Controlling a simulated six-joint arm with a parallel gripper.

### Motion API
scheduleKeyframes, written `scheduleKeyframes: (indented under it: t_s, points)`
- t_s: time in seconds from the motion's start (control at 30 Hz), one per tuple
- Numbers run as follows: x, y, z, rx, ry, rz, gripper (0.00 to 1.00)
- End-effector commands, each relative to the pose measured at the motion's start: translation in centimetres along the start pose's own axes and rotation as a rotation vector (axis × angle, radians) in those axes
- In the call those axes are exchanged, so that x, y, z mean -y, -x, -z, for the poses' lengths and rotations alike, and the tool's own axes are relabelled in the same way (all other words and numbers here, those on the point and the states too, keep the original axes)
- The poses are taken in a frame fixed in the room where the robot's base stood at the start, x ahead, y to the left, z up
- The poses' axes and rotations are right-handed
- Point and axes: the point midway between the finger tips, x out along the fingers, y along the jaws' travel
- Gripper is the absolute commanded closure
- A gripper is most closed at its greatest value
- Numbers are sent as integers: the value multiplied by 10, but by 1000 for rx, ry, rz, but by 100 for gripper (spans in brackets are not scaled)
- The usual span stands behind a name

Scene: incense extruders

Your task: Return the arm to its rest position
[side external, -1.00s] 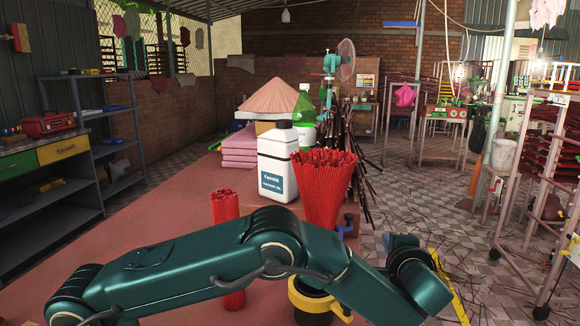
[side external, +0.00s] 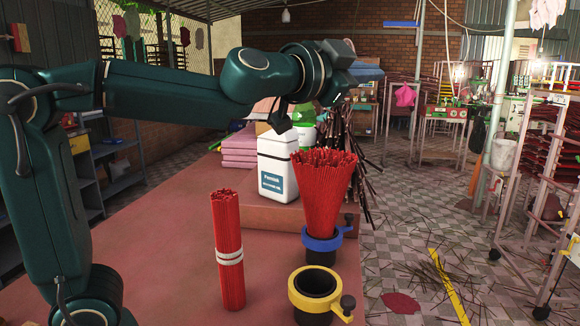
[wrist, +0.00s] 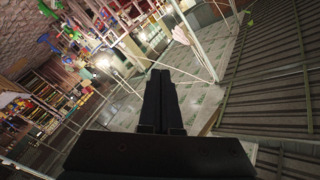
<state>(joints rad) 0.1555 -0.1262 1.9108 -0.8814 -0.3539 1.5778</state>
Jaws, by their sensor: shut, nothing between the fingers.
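My arm (side external: 180,92) is raised in the side view, with its upper part running level to the right above the table (side external: 175,255). Its wrist end is above and behind the white bottle (side external: 276,170). In the wrist view, my gripper (wrist: 161,74) shows as two dark fingers side by side, shut with nothing between them. They point out toward the room, and no table object lies near their tips. In the side view I cannot clearly make out the fingertips.
A red stick bundle (side external: 227,240) with white bands stands on the table. A flared red bundle (side external: 322,200) stands in a blue-ringed holder (side external: 327,240). A yellow-ringed holder (side external: 313,290) looks empty at the front.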

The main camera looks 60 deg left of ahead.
Motion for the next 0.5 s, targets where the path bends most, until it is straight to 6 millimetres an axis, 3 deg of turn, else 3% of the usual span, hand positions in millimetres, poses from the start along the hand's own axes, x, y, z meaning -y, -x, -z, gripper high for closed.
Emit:
scheduleKeyframes:
  t_s: [0.13, 0.23, 0.4, 0.5]
  points:
    - [-27, 53, -6, -14, 103, -186, 100]
    - [-59, 92, -32, 69, 179, -330, 100]
    - [-116, 163, -110, 398, 322, -513, 100]
    - [-140, 200, -157, 637, 398, -552, 100]
